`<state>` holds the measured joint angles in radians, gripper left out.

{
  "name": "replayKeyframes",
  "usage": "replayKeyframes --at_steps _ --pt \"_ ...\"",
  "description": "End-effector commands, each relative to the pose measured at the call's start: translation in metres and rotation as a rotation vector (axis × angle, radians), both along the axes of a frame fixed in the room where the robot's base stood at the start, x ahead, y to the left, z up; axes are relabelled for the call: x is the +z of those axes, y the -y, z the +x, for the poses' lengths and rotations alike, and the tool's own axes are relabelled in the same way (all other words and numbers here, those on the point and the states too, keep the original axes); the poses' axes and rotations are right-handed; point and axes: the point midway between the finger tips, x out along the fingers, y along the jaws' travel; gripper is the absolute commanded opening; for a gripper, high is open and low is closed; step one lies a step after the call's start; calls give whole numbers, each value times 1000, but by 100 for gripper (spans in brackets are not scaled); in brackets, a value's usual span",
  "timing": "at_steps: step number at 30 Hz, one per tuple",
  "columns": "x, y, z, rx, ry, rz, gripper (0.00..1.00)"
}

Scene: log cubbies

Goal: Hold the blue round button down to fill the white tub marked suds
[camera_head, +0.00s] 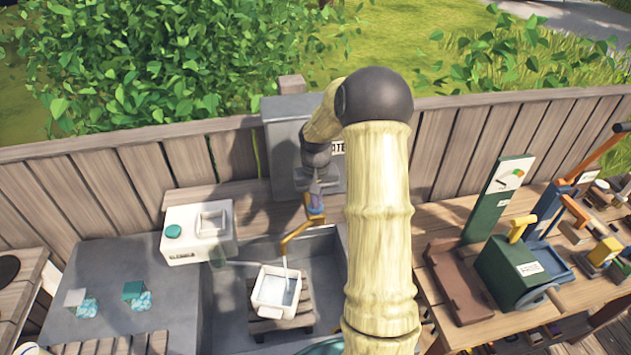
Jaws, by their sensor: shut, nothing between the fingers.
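The white tub (265,298) sits on a wooden slatted stand in the grey basin, below the brass spout (300,231). A thin pale stream appears to run from the spout into the tub, and bluish liquid shows inside. No suds marking is readable on it. My gripper (317,201) is shut and empty, pointing down just above the spout, in front of the grey box (287,125) with a partly hidden label. A small bluish-purple patch shows at the fingertips. I cannot tell whether it is the blue round button or whether the fingers touch it.
A white dispenser (190,249) with a green round button (173,231) stands left of the basin (232,310). A green machine (520,270) and tools crowd the right bench. My arm hides the middle right.

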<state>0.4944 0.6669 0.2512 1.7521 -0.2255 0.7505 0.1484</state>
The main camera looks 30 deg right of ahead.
Motion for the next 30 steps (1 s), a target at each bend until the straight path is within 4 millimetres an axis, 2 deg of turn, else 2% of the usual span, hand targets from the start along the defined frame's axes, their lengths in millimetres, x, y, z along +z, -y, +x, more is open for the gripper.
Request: replayKeyframes --at_steps 4,12,14,30 --pt "11 -3 -2 4 -8 4 0" --pt "42 2 -2 -4 1 1 0" --pt "45 2 0 -3 6 -2 0" --pt "130 0 1 3 8 -2 0"
